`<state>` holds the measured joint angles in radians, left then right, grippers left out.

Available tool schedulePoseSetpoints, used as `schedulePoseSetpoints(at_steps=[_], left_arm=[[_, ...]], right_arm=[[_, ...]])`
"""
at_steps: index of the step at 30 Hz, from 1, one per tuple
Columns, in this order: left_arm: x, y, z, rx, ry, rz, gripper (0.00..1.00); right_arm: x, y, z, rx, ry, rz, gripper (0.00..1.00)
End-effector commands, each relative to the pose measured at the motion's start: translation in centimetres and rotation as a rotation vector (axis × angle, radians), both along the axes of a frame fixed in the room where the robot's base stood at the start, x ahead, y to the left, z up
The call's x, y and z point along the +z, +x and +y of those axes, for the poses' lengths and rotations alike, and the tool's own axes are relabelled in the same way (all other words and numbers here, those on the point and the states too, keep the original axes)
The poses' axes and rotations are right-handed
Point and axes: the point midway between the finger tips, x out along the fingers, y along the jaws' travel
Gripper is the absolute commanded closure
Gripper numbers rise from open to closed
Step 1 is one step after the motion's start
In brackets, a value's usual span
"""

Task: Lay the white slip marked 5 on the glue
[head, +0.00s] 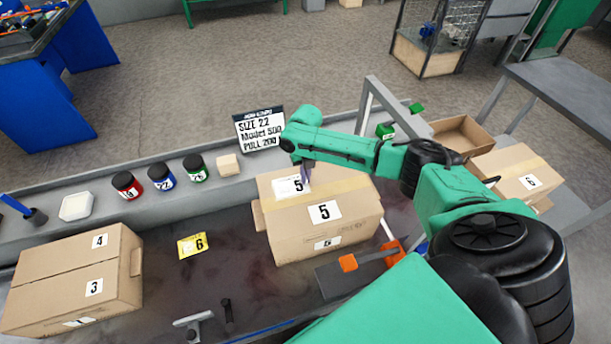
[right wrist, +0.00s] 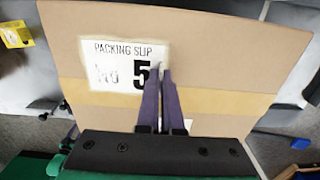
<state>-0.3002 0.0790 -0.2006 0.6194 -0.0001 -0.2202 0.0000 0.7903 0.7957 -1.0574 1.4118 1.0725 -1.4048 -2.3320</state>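The white slip marked 5 (head: 289,186) lies flat against or just above the top of a cardboard box (head: 290,242), on its left part. In the right wrist view, the slip (right wrist: 112,62) reads "PACKING SLIP" with a large 5. My right gripper (head: 306,170) points down at the slip's right edge. In the wrist view its purple fingers (right wrist: 159,75) are close together with a thin gap and overlap the slip beside the 5. I cannot tell whether they pinch it. My left gripper is out of view.
A box marked 4 and 3 (head: 64,281) stands at left. Several jars (head: 162,180) and a sign (head: 259,128) line the back ledge.

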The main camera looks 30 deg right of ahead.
Motion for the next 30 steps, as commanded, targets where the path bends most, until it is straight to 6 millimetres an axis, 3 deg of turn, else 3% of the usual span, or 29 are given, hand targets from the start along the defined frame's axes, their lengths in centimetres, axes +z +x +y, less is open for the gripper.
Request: schedulePoseSetpoints(at_steps=[6,7,9,10,20,25,30], left_arm=[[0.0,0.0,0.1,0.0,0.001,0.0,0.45],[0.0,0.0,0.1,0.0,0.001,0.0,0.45],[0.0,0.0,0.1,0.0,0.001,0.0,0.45],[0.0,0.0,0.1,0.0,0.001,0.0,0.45],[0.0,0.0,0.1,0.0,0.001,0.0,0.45],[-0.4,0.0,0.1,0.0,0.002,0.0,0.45],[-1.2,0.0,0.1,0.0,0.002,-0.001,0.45]], right_arm=[[0.0,0.0,0.0,0.0,0.0,0.0,1.0],[0.0,0.0,0.0,0.0,0.0,0.0,0.93],[0.0,0.0,0.0,0.0,0.0,0.0,0.66],[0.0,0.0,0.0,0.0,0.0,0.0,0.62],[0.3,0.0,0.0,-0.001,0.0,0.0,0.62],[3.1,0.1,-0.1,0.001,-0.001,-0.004,0.62],[8.1,0.1,0.0,0.0,0.0,-0.006,0.62]])
